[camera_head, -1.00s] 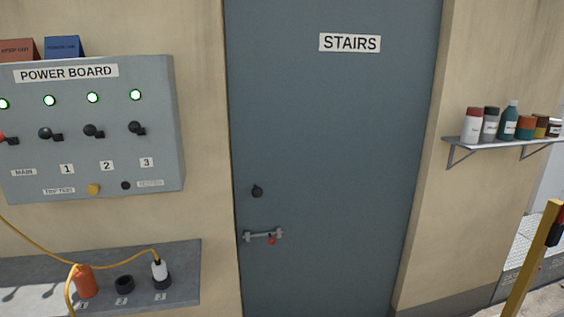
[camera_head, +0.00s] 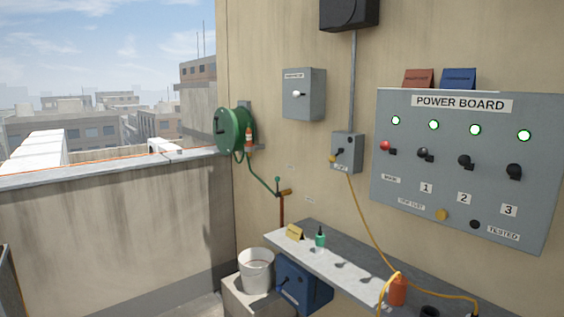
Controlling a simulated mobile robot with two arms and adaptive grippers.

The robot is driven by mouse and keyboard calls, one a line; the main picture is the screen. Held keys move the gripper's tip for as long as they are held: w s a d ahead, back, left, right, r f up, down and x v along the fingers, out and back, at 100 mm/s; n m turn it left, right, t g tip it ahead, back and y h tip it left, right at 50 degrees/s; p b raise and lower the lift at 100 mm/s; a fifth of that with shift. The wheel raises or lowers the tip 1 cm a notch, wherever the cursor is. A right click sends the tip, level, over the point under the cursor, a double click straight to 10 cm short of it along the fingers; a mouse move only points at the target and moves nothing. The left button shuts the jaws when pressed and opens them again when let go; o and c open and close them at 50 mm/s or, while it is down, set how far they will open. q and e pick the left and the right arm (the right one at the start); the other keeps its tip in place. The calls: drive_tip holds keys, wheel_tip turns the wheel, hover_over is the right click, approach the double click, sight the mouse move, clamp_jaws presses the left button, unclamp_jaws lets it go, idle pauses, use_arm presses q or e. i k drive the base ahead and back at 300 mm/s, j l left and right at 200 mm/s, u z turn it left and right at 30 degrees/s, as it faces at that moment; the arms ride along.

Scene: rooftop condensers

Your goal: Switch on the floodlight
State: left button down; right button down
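A black housing (camera_head: 349,12) is cut off by the top edge; it may be the floodlight, and its lit face is not visible. A grey conduit runs from it down to a small switch box (camera_head: 347,152) with a dark knob and a yellow cable below. The power board (camera_head: 465,168) at right has several lit green lamps, a red-knobbed main switch (camera_head: 387,147) and black switches 1 (camera_head: 424,153), 2 (camera_head: 466,162) and 3 (camera_head: 514,172). Another grey box (camera_head: 304,94) has a white knob; its label is too small to read. Neither gripper shows.
A green hose reel (camera_head: 234,130) hangs at the corner. A parapet (camera_head: 110,220) bounds the left.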

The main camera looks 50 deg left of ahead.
sight(333, 159)
drive_tip(key=u, duration=1.35)
